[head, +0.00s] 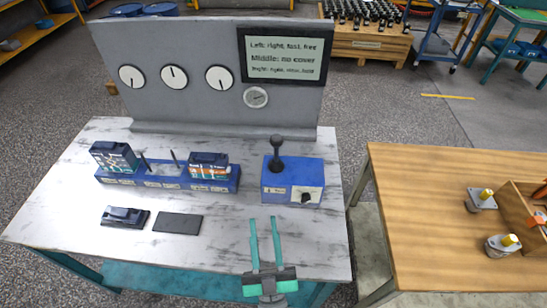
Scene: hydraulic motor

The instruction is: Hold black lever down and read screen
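The black lever (276,152) has a round knob and stands nearly upright on a blue box (283,180) with a pale front panel and a black dial. The screen (285,55) is at the upper right of the grey panel and is lit. It reads about "Left: right, fast, free", "Middle: no cover", and a third, blurred line beginning "Right: right", perhaps ending "slow, load". My gripper (264,220) has two teal fingers, apart and empty. It is in front of the blue box, near the table's front edge, and does not appear to touch the lever.
A blue base (170,176) with two dark motor-like units stands left of the lever box. A dark cover (125,217) and a flat black plate (178,223) lie before it. The grey panel (205,105) closes the back. A wooden table (420,220) stands right.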

